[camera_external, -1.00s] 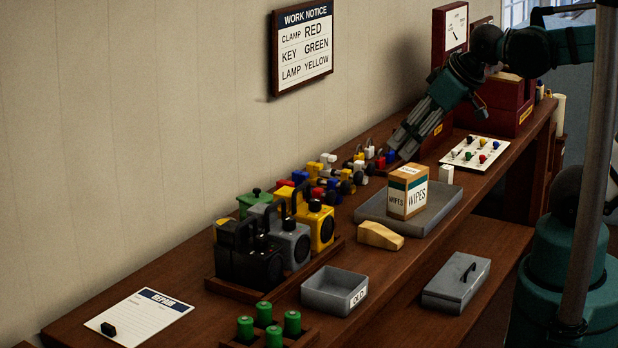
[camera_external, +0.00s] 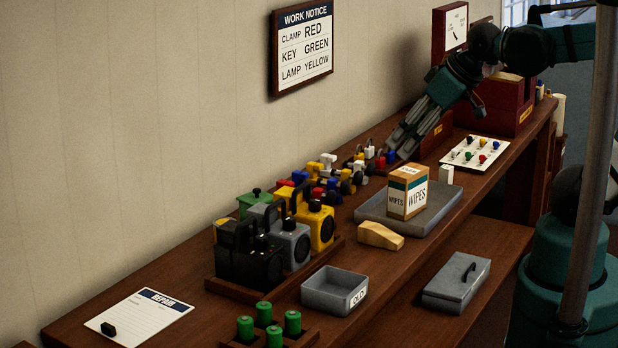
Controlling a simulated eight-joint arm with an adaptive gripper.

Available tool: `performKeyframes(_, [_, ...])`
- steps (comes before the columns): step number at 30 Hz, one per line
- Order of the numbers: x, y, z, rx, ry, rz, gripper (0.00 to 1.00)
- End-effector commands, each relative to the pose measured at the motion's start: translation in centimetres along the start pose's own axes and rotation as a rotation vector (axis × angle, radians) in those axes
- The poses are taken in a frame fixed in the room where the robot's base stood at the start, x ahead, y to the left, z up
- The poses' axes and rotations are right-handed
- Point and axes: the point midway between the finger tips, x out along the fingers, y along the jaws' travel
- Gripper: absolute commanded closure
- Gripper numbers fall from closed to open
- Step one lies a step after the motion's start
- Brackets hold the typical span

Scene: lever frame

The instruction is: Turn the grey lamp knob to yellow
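The grey lamp (camera_external: 290,243) is a boxy unit with a dark handle and a dark round front. It stands in the wooden tray between a black lamp (camera_external: 245,262) and a yellow lamp (camera_external: 318,228). A dark knob (camera_external: 288,226) shows on its top; any colour marking there is too small to read. My gripper (camera_external: 398,154) is far behind the grey lamp, pointing down at the back of the bench beside small coloured pieces (camera_external: 368,160). Its fingertips are small and dark, so I cannot tell whether they are open or touch anything. The wall notice (camera_external: 303,46) reads LAMP YELLOW.
A grey tray (camera_external: 437,212) holds a WIPES box (camera_external: 407,194). A wooden wedge (camera_external: 380,235), a grey OLD bin (camera_external: 334,291) and green cylinders (camera_external: 265,312) stand along the front. A white board with coloured knobs (camera_external: 474,152) lies right of my gripper.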

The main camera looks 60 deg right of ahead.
Motion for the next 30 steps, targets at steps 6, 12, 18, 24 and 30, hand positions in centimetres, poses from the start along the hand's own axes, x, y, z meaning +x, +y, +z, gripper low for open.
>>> performKeyframes(6, [0.2,-0.6,-1.5,-0.013,-0.034,-0.008,0.67])
performKeyframes(12, [0.8,-1.6,-3.3,-0.032,-0.081,-0.019,0.67])
performKeyframes(18, [1.8,-2.6,-5.0,-0.051,-0.131,-0.029,0.67])
performKeyframes(24, [2.8,-3.7,-6.5,-0.071,-0.181,-0.039,0.67])
performKeyframes(30, [4.1,-4.9,-7.9,-0.091,-0.23,-0.047,0.67])
